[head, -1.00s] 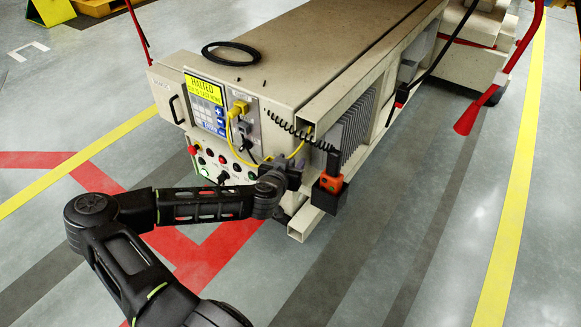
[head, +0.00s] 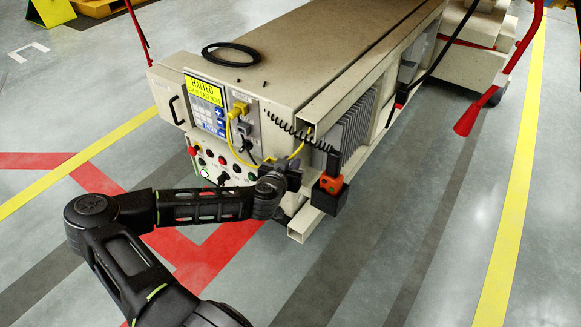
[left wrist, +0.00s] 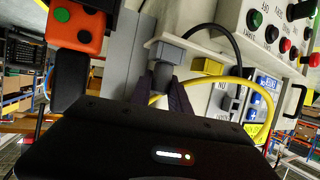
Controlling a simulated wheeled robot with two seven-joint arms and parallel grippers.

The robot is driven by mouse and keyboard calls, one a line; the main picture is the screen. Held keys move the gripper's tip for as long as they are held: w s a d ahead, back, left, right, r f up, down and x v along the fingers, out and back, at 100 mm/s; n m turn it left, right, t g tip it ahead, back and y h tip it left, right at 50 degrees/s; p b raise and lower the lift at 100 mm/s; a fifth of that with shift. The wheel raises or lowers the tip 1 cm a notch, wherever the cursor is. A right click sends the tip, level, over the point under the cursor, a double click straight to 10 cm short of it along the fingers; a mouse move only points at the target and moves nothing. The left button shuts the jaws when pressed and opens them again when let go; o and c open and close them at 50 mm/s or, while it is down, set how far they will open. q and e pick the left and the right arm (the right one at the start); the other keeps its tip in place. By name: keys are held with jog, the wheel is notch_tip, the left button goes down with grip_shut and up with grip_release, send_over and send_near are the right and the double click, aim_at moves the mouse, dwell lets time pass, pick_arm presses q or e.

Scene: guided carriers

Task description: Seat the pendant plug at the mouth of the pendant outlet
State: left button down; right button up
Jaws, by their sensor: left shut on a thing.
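In the left wrist view, my left gripper (left wrist: 166,88) is shut on a dark grey plug (left wrist: 163,74), which I take to be the pendant plug. The plug lies against a lighter grey block (left wrist: 180,51) on the carrier's face, probably the pendant outlet. I cannot tell how far the plug is in. In the head view, my left gripper (head: 285,178) is at the carrier's lower right front corner and hides the plug. The orange pendant (head: 326,184) sits in a black holder just right of it; it also shows in the left wrist view (left wrist: 76,24). My right gripper is not in view.
The control panel (head: 207,106) reads HALTED. A yellow plug (head: 240,107) is in the panel, and its yellow cable (left wrist: 228,83) passes close to the fingers. A coiled black cord (head: 290,127) hangs above the gripper. A square beam end (head: 298,230) juts out below it.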

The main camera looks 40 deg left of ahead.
aim_at(291, 161)
pick_arm(q)
jog(key=shift+r, duration=0.1)
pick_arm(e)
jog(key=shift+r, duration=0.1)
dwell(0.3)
